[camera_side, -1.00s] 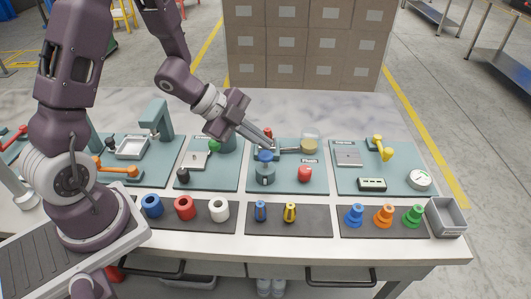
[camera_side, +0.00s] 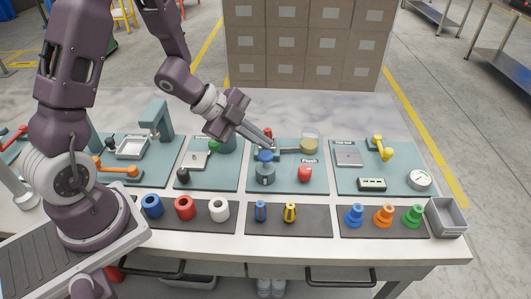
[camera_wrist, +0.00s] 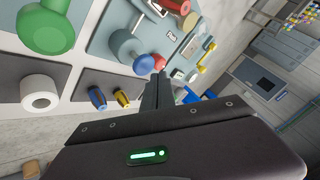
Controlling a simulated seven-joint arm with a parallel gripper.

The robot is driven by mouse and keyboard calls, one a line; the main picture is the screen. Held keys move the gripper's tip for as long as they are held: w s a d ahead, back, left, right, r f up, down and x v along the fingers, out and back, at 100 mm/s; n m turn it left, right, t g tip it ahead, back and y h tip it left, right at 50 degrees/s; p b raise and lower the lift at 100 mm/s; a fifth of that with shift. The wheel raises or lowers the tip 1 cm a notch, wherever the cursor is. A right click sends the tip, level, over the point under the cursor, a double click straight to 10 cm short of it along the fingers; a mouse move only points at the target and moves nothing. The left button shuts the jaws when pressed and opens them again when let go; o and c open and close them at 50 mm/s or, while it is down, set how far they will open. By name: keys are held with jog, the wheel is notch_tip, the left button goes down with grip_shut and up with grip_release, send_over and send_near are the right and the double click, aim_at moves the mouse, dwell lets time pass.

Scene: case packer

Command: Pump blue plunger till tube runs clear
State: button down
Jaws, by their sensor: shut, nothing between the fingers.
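The blue plunger (camera_side: 265,155) tops a dark teal pump body (camera_side: 265,174) on the third teal board; it also shows in the wrist view (camera_wrist: 125,44). My gripper (camera_side: 270,144) is shut and empty, tilted down, with its tips at or just above the plunger; I cannot tell whether they touch. In the wrist view the fingers (camera_wrist: 157,76) lie beside the pump. The tube's inside is too small to judge.
A red button (camera_side: 305,174) sits right of the pump. A green knob (camera_side: 214,145) stands to the left. In front lie blue and yellow pieces (camera_side: 290,212) on a dark mat. A grey bin (camera_side: 446,217) stands at the right edge.

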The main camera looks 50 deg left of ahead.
aim_at(266, 153)
jog(key=shift+f, duration=0.1)
dwell(0.3)
jog(key=shift+f, duration=0.3)
jog(key=shift+f, duration=1.25)
dwell(1.0)
jog(key=shift+r, duration=1.65)
jog(key=shift+r, duration=2.5)
